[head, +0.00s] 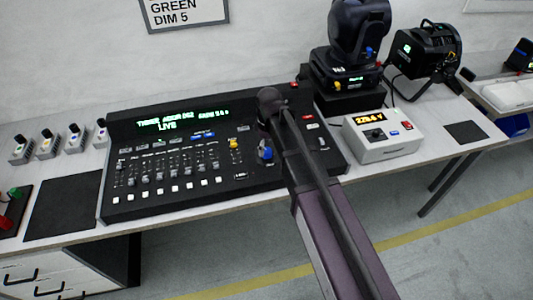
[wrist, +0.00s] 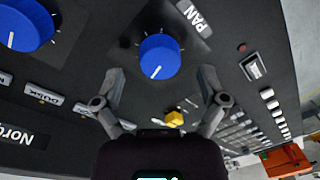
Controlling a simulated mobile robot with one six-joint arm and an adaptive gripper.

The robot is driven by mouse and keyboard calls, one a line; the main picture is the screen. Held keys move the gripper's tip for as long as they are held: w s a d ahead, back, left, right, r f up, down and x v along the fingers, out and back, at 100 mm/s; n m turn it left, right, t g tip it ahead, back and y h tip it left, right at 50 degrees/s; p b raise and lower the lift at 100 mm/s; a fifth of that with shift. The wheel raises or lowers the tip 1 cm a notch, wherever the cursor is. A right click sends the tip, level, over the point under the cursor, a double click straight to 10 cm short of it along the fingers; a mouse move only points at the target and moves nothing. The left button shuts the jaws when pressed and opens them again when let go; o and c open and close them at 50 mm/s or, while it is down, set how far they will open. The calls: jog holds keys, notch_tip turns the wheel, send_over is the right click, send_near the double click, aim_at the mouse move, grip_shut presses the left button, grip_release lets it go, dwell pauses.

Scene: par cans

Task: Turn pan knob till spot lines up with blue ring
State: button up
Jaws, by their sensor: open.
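The pan knob (wrist: 160,57) is a blue round knob with a white pointer line, beside the PAN label (wrist: 194,17) in the wrist view. My gripper (wrist: 161,74) is open, with one finger on each side of the knob's near edge; I cannot tell whether either touches it. In the head view my arm crosses the black lighting console (head: 235,187) and the fingers cannot be made out there. One blue knob (head: 265,154) shows just left of my arm. I see no light spot and no blue ring.
A second, larger-looking blue knob (wrist: 28,24) and a yellow cap (wrist: 174,118) are near my fingers. Beyond the console stand a black moving-head light (head: 358,30), another black lamp (head: 428,52) and a white box with a yellow readout (head: 385,140). Several faders line the console.

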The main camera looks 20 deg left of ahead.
jog(key=shift+f+b, duration=0.55)
jog(key=shift+f, duration=0.2)
jog(key=c, duration=1.2)
